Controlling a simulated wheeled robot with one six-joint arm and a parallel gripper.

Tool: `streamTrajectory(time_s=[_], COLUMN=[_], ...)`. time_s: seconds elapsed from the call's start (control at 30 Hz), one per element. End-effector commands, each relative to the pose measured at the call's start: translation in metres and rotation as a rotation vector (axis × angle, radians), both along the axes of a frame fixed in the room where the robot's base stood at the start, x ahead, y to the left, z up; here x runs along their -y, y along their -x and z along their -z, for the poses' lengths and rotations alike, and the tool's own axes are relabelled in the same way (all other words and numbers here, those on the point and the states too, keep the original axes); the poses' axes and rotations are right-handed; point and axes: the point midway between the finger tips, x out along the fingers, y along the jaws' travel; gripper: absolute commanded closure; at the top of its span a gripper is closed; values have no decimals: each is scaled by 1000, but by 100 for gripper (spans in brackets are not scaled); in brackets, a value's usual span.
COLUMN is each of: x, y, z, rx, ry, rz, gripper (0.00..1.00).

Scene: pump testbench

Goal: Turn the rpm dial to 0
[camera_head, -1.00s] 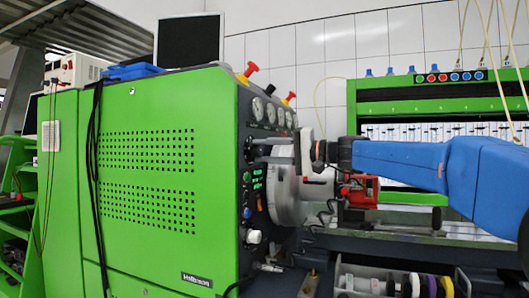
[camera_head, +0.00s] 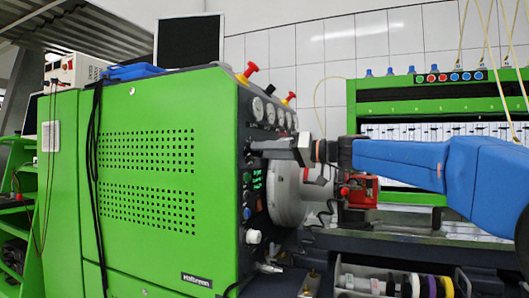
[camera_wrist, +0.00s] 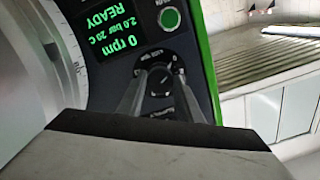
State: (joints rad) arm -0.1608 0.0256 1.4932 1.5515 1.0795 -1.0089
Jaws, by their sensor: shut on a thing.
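The rpm dial (camera_wrist: 160,84) is a small dark round knob on the black panel, shown upside down in the wrist view. My gripper (camera_wrist: 161,76) has one finger on each side of it and is shut on it. The exact pointer direction is too small to tell. The display (camera_wrist: 125,37) beside it shows green text reading 0 rpm, 2.0 bar, 20 C and READY. In the head view my gripper (camera_head: 256,147) reaches left to the upper part of the control panel. The dial is hard to make out there.
A green button (camera_wrist: 169,18) sits close to the dial. In the head view, pressure gauges (camera_head: 270,112) and red-yellow knobs are above my gripper. A grey disc (camera_head: 287,193) and a red clamp (camera_head: 360,190) are below. The green cabinet (camera_head: 150,170) fills the left.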

Motion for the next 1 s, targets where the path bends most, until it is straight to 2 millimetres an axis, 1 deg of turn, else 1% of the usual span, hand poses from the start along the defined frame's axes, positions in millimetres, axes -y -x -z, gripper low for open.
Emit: streamTrajectory(time_s=[0.2,0.63,0.67,0.7,0.73,1.0], x=[0,0,0,0,0,0], y=[0,0,0,0,0,0], z=[3,2,2,2,2,1], rx=[39,46,46,46,46,48], ry=[18,21,21,21,20,18], rz=[-2,-1,-1,-1,-1,-1], gripper=[90,90,63,53,49,49])
